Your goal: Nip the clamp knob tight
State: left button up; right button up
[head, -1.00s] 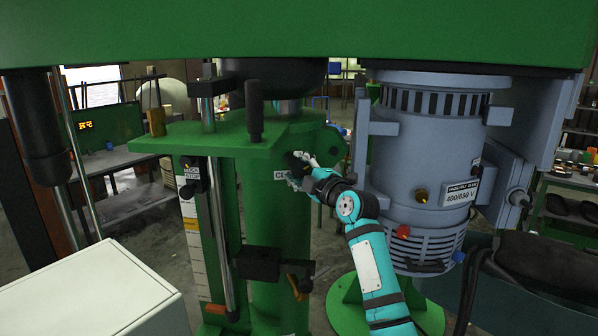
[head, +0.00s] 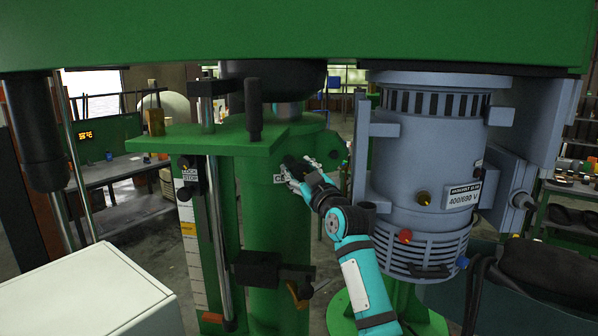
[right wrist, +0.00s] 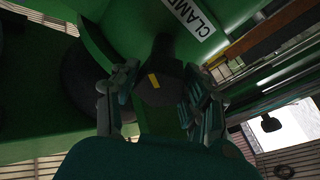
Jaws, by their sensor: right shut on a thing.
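The clamp knob (right wrist: 160,85) is dark with a small yellow mark. It sits on the green column (head: 275,215), near a white label (right wrist: 188,15) reading "CLAMP" in the right wrist view. My right gripper (right wrist: 160,100) is shut on the knob, with one finger on each side of it. In the head view my right gripper (head: 295,172) reaches the column from the right, and its fingers partly cover the knob and the label. My left gripper is in neither view now.
A grey motor (head: 425,160) with red, blue and brass fittings stands right of the column, close to my right arm. A vertical rod and scale (head: 190,235) stand left of the column. A white cabinet (head: 90,290) is at the lower left. A green beam (head: 300,38) spans the top.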

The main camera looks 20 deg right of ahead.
jog(key=m+h, duration=0.1)
jog(key=m, duration=0.2)
jog(key=m+p, duration=0.1)
jog(key=m, duration=0.1)
jog(key=shift+m+h, duration=0.4)
jog(key=m+h+p, duration=0.1)
jog(key=m+p, duration=0.1)
jog(key=m, duration=0.2)
jog(key=shift+f, duration=0.1)
jog(key=shift+f+m+h+p, duration=0.1)
jog(key=shift+m+h+p, duration=0.45)
jog(key=shift+m, duration=1.45)
jog(key=o, duration=1.1)
